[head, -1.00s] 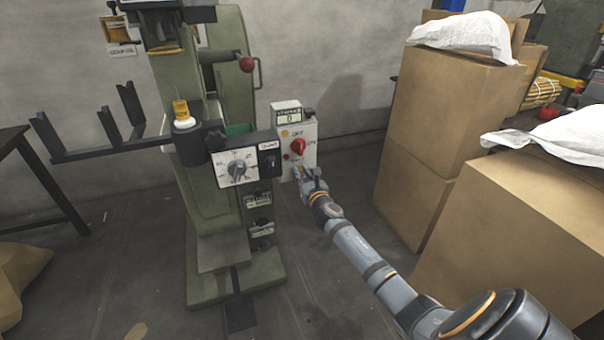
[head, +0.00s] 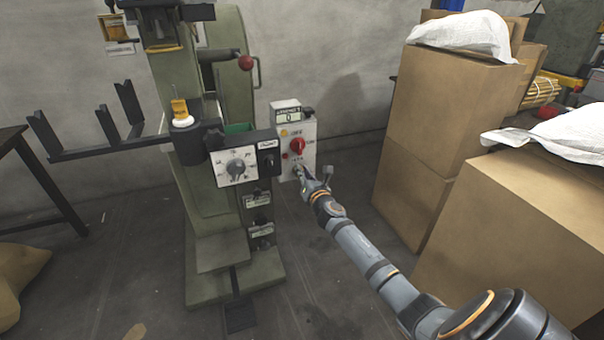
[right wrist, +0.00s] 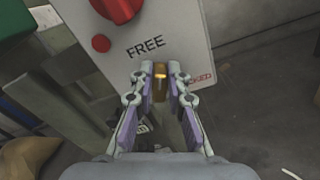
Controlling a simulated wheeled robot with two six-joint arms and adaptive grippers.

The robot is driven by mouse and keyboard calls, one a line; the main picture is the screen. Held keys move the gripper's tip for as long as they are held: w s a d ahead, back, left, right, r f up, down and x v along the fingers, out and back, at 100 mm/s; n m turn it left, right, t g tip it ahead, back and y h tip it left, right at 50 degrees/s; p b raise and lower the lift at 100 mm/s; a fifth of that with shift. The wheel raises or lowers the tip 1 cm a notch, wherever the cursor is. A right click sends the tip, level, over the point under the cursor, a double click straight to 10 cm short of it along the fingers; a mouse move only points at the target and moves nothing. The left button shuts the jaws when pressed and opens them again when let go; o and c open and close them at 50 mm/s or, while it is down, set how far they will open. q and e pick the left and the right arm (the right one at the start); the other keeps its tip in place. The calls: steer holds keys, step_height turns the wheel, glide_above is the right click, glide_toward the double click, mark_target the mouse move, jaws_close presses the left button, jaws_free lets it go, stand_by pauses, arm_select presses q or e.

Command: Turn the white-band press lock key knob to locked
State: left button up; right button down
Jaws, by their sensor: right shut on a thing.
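The press (head: 217,185) is olive green and stands left of centre in the head view. Its white control box (head: 312,135) carries the lock key knob low on its face, hidden behind my gripper there. In the right wrist view the key knob (right wrist: 160,82) is a small brass piece between the fingertips. The word FREE is above and left of it, and a partly covered red LOCKED is to its right. My right gripper (right wrist: 161,76) is shut on the knob. The knob's exact pointing is hard to tell. My left gripper is not in view.
A red rotary switch (head: 297,146) and a small red button (right wrist: 101,43) sit above the knob. A dial panel (head: 236,167) is to the left. Stacked cardboard boxes (head: 440,140) stand close on the right of my arm. The floor between is clear.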

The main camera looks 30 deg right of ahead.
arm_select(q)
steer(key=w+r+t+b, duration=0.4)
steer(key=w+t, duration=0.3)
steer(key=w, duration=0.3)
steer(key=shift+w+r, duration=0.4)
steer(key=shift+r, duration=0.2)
arm_select(e)
steer(key=m, duration=0.4)
steer(key=f+m, duration=0.1)
steer(key=m, duration=0.4)
steer(key=d+m, duration=0.1)
steer(key=m, duration=0.3)
steer(key=shift+s+f+m, duration=0.15)
steer(key=shift+f+m, duration=0.15)
steer(key=c, duration=1.3)
jaws_free()
steer(key=v, duration=1.2)
steer(key=shift+a+r, duration=0.1)
